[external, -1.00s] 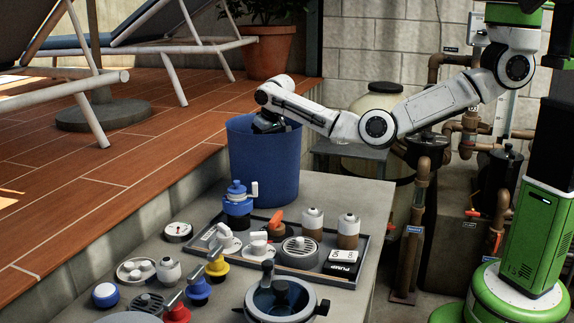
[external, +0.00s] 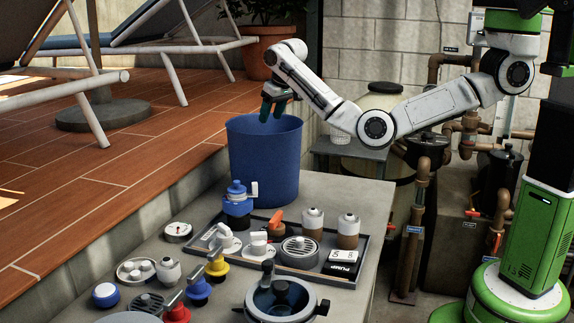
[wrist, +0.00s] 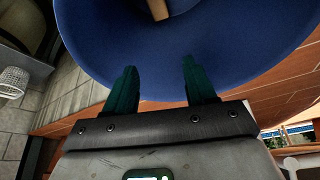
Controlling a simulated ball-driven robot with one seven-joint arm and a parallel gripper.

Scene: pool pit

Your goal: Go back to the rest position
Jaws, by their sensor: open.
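My gripper (external: 273,108) hangs pointing down just above the open top of the blue bin (external: 263,165), which stands at the back of the grey worktop. In the wrist view my two dark green fingers (wrist: 155,85) are spread apart with nothing between them, and the bin's blue inside (wrist: 220,50) fills the view ahead. A tan piece (wrist: 158,10) shows inside the bin at the top edge of the wrist view; I cannot tell what it is.
A tray (external: 215,226) with several pump and valve parts lies in front of the bin. More fittings and a grey-blue pot (external: 280,304) stand on the worktop (external: 360,200). Pipes (external: 420,190) and a dark tank (external: 499,175) are at the right, the wooden deck (external: 130,170) at the left.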

